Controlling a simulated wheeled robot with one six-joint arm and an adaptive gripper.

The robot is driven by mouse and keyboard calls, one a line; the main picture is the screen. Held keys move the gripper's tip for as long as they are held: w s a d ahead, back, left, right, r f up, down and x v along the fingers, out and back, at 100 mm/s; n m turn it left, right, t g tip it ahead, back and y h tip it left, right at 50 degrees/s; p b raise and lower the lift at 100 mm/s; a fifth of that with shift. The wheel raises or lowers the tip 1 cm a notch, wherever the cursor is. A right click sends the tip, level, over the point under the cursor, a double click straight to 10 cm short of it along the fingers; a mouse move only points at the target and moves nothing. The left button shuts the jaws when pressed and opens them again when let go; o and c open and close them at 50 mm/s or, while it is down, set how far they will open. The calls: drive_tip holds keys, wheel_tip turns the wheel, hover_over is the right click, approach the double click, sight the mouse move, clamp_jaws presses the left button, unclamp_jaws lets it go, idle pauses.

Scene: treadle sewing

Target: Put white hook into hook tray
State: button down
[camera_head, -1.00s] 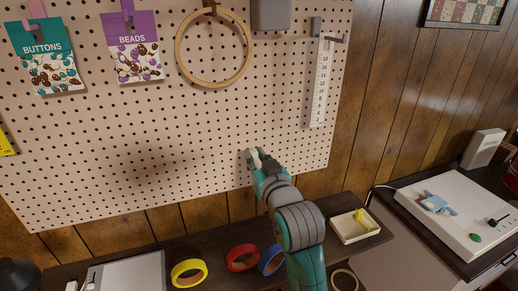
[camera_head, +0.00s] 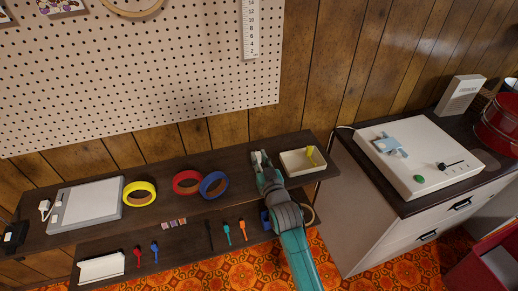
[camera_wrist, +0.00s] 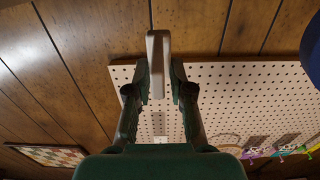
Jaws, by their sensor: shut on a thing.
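My gripper (camera_head: 258,160) is at the back shelf, just left of the hook tray in the head view. It is shut on the white hook (camera_wrist: 158,52), a pale bar between the two fingers in the wrist view, sticking out past the fingertips. In the head view the hook is a small whitish bit at the fingertips, too small to read its shape. The hook tray (camera_head: 304,173) is a shallow cream box on the shelf, with a yellow hook (camera_head: 311,153) standing inside it. The gripper looks apart from the tray; its height above the shelf is unclear.
The pegboard (camera_head: 150,75) hangs behind. A lower shelf holds small tools. A white machine (camera_head: 427,157) sits on the cabinet at right.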

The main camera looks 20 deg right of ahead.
drive_tip(key=shift+f, duration=2.5)
drive_tip(key=shift+f, duration=0.4)
drive_tip(key=c, duration=1)
unclamp_jaws()
drive_tip(key=shift+o, duration=0.2)
drive_tip(key=shift+s, duration=0.15)
drive_tip(key=s, duration=1.1)
drive_tip(key=shift+s, duration=0.4)
